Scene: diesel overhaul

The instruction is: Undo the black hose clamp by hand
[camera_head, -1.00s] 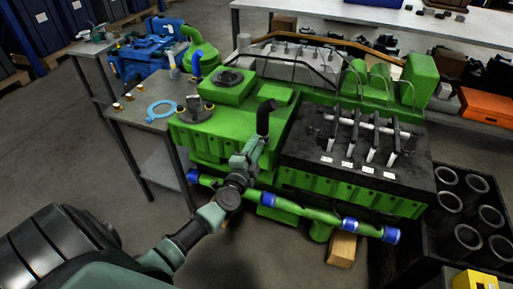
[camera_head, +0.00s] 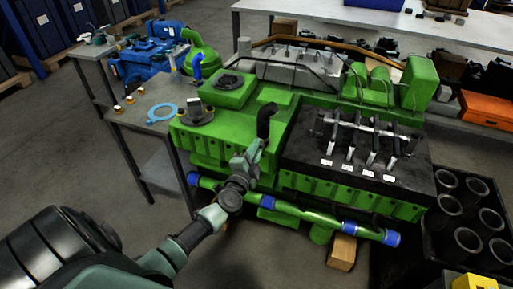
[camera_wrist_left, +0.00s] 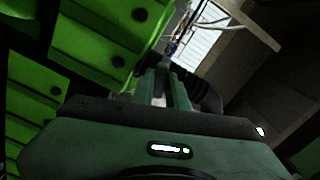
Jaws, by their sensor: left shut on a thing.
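A black bent hose (camera_head: 265,120) rises from the front of the green engine (camera_head: 205,138). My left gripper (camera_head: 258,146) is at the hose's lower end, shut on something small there. The black hose clamp is hidden by the fingers in the head view, so its own shape does not show. In the left wrist view my two green fingers (camera_wrist_left: 170,90) point away from the camera, close together, with a dark rounded form (camera_wrist_left: 205,95) just beside and behind them. My right gripper is in neither view.
A green pipe with blue end caps (camera_head: 310,213) runs low along the engine's front, close under my left arm. The black cover with metal levers (camera_head: 300,160) lies right of the hose. A black crate of cylinder sleeves (camera_head: 425,235) stands at the right.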

